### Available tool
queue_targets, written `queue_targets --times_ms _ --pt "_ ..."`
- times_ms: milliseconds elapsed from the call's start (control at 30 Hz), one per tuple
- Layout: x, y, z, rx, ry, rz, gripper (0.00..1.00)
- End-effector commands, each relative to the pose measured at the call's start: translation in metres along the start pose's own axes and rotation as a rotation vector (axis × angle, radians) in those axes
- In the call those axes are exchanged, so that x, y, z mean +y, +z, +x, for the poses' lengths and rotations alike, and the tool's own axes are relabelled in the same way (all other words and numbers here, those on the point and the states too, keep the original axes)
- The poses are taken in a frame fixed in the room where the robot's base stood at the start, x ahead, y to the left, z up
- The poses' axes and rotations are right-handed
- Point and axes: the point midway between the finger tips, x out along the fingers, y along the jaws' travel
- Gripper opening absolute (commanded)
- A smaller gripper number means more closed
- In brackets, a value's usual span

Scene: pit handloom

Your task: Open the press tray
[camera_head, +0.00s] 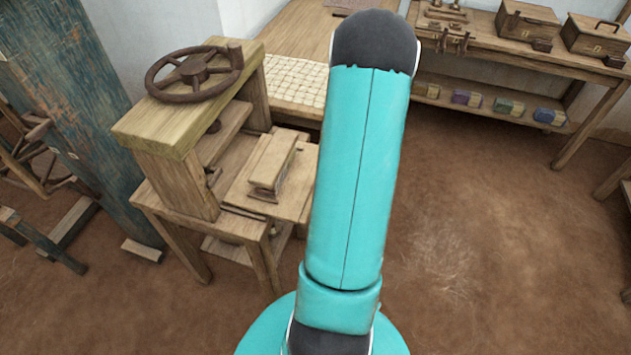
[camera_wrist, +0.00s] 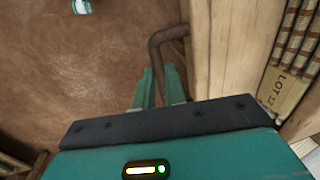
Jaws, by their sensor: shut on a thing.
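The wooden press (camera_head: 170,135) stands left of my arm in the head view, with a dark spoked handwheel on top. A flat wooden board, seemingly the press tray (camera_head: 292,205), juts from its front with a wooden block on it. In the wrist view, a pale wooden edge (camera_wrist: 212,50) bears a dark curved handle (camera_wrist: 167,36). My gripper (camera_wrist: 159,86) has its two teal fingers shut on the lower end of this handle. The gripper does not show in the head view. How far the tray is out cannot be told.
Slats or books marked LOT 12 (camera_wrist: 290,88) lie right of the wooden edge in the wrist view. A workbench (camera_head: 480,40) with boxes stands at the back right. A blue-green wooden post (camera_head: 75,110) stands at left. Brown floor (camera_head: 480,240) is open to the right.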

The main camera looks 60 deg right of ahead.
Motion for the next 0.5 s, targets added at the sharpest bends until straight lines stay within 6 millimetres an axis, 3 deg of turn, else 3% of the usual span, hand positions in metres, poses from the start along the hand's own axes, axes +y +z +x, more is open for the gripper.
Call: queue_targets --times_ms 200,500 --pt "0.019 0.001 -0.004 -0.001 0.0 0.001 0.0" --pt "0.022 0.001 -0.004 -0.001 0.0 0.0 0.0"
